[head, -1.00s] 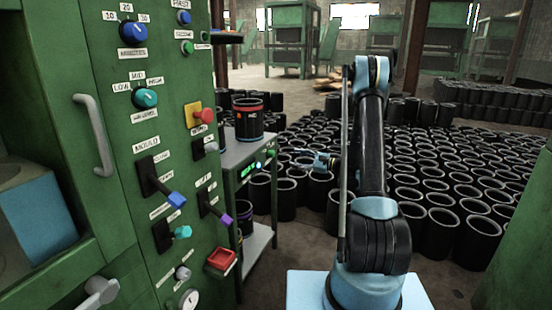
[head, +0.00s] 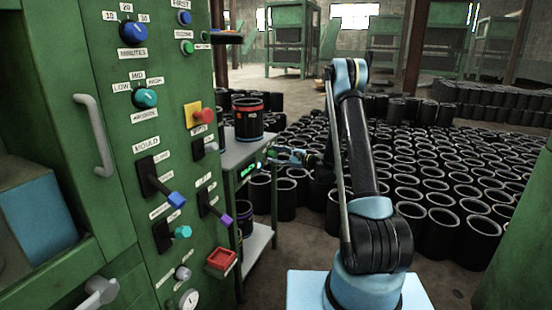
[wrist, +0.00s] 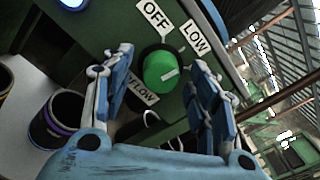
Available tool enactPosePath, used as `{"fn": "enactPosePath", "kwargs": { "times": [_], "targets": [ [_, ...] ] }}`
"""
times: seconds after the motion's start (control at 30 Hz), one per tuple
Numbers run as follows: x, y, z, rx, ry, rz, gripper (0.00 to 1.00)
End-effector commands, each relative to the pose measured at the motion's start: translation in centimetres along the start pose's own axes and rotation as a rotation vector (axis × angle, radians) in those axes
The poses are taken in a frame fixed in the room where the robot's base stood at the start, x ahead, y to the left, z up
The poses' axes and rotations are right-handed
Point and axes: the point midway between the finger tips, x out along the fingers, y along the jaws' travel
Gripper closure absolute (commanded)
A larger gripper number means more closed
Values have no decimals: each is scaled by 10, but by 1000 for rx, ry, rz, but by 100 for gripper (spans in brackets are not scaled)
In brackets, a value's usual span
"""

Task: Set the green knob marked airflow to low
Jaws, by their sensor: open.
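The green knob (wrist: 159,66) shows close up in the wrist view, on a dark green panel. OFF (wrist: 155,13) and LOW (wrist: 195,38) tags sit above and to its upper right. A partly hidden tag ending in "FLOW" (wrist: 143,88) lies below left. The knob's white line points roughly right, below the LOW tag. My gripper (wrist: 161,80) is open, its fingers left and right of the knob in the picture; contact cannot be told. In the head view my gripper (head: 288,155) is at the side stand's front, where the knob is too small to make out.
The side stand (head: 242,150) carries a black sleeve (head: 248,118) on top. A green control cabinet (head: 120,150) with knobs and levers stands left of it. Many black sleeves (head: 430,180) cover the floor at right. A purple-banded sleeve (wrist: 58,118) shows in the wrist view.

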Motion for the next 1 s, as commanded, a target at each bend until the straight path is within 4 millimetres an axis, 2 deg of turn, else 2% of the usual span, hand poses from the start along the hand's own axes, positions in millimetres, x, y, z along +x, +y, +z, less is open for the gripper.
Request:
{"fn": "enactPosePath", "kwargs": {
  "times": [0.13,0.3,0.33,1.0],
  "targets": [
    [0,0,0,0,0,0,49],
    [0,0,0,0,0,0,87],
    [0,0,0,0,0,0,91],
    [0,1,0,-146,0,2,91]
  ]
}}
